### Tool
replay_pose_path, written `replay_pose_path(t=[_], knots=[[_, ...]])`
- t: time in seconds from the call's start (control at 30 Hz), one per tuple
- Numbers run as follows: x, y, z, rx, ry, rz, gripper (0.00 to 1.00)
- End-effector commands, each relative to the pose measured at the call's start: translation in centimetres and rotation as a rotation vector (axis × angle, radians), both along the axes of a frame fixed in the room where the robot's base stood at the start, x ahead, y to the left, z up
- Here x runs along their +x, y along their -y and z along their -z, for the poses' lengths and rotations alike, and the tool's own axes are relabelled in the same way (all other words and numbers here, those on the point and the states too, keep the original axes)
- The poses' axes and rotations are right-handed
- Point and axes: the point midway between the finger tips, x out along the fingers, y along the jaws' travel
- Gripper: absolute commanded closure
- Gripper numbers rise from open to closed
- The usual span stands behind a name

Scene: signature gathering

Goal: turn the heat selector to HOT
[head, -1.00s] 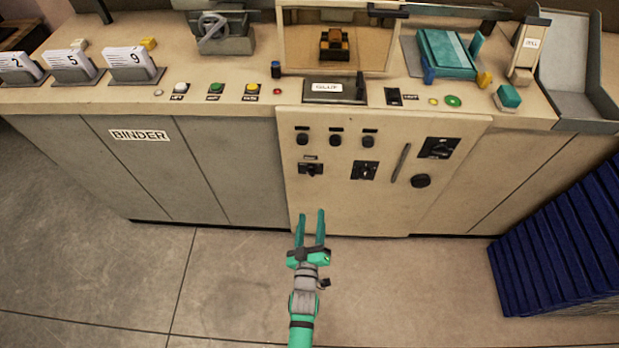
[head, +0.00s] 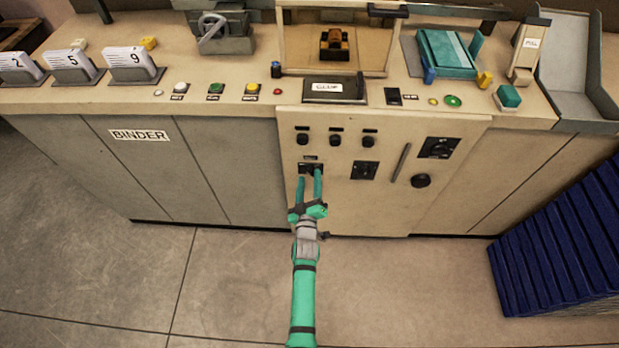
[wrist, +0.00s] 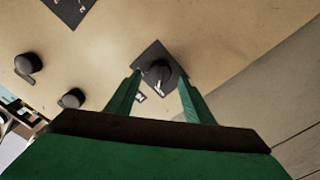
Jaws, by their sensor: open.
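On the beige front panel (head: 330,215) of the binder, a dark selector knob on a black plate (head: 311,167) sits at the left, below a row of three round knobs. Its label is too small to read, so I cannot confirm that it is the heat selector. My gripper (head: 310,174) is open, with its green fingertips at the left and right of this selector. In the wrist view the selector knob (wrist: 158,74) shows between the two fingers, with a small gap on each side. Its pointer setting cannot be read.
A second black-plated selector (head: 364,170) is to the right, then a slanted slot (head: 401,163), a round knob (head: 420,181) and a larger dial plate (head: 438,148). Blue stacked boards (head: 560,245) stand at the right. The floor in front is clear.

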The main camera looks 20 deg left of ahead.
Motion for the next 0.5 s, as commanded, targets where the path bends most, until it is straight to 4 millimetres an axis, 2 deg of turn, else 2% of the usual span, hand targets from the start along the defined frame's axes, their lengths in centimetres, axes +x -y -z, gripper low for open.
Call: replay_pose_path(t=[0.2, 0.5], knots=[[1.22, -0.27, 0.01, 0.000, -0.001, 0.001, 0.52], [1.33, -0.34, -0.01, -0.001, 0.000, 0.001, 0.52]])
